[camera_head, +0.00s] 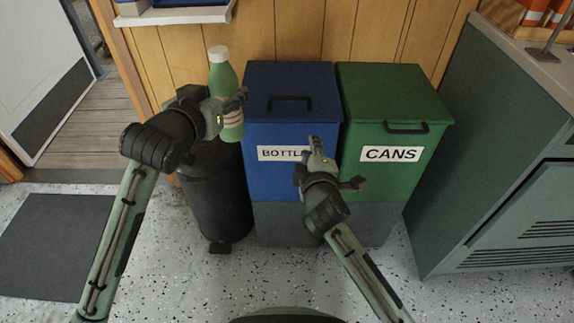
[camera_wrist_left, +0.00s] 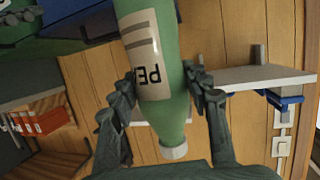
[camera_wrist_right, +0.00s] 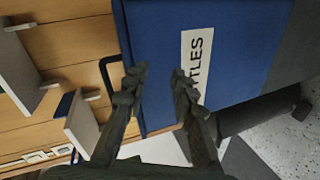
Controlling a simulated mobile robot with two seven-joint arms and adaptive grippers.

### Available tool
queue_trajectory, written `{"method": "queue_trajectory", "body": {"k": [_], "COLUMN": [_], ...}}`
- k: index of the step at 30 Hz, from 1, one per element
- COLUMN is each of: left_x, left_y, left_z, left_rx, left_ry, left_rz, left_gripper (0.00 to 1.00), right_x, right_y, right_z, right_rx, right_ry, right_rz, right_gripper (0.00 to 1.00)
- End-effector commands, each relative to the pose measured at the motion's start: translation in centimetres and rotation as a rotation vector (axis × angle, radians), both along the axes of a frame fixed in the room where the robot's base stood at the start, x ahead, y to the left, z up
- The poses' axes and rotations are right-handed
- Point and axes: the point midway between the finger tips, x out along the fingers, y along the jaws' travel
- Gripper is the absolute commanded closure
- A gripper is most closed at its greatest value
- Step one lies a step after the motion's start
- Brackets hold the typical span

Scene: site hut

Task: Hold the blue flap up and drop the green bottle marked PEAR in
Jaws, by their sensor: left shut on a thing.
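My left gripper (camera_head: 232,106) is shut on the green bottle (camera_head: 222,72), which has a white cap and a label. In the left wrist view the bottle (camera_wrist_left: 165,110) sits between both fingers, and its label reads "PE", the rest hidden. The bottle is held upright, left of the blue bin (camera_head: 262,185), whose label is partly hidden and begins "BOTTL". The blue flap (camera_head: 320,90) lies down on top of this bin, with a black handle (camera_head: 290,98). My right gripper (camera_head: 318,152) is open and empty before the bin's front, below the flap; its fingers (camera_wrist_right: 158,78) are apart.
A green bin (camera_head: 430,110) marked CANS stands against the blue bin's right side. A dark round bin (camera_head: 218,195) stands at its left, below my left gripper. A grey-green cabinet (camera_head: 480,120) is at the right. A shelf (camera_head: 175,18) juts from the wooden wall.

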Motion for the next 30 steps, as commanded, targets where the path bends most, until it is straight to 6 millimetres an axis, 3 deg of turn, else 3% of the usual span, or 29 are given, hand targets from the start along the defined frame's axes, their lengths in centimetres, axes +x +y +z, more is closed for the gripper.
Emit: {"method": "queue_trajectory", "body": {"k": [3, 6, 10, 17, 30], "left_x": [0.0, 0.0, 0.0, 0.0, 0.0], "left_y": [0.0, 0.0, 0.0, 0.0, 0.0], "left_z": [0.0, 0.0, 0.0, 0.0, 0.0], "left_rx": [0.000, 0.000, 0.000, 0.000, 0.000], "left_ry": [0.000, 0.000, -0.001, 0.000, 0.000], "left_rz": [0.000, 0.000, 0.000, 0.000, 0.000], "left_gripper": [0.76, 0.76, 0.76, 0.76, 0.76], "right_x": [-0.8, -1.3, -1.6, -0.8, 2.7], "right_y": [1.9, 2.6, 3.0, 3.1, 3.1], "right_z": [3.9, 6.2, 7.8, 8.0, 7.6], "right_rx": [-0.135, -0.215, -0.272, -0.288, -0.285], "right_ry": [-0.098, -0.155, -0.194, -0.203, -0.202], "right_rz": [0.025, 0.029, 0.029, 0.028, 0.027], "right_gripper": [0.74, 0.74, 0.74, 0.74, 0.74]}}
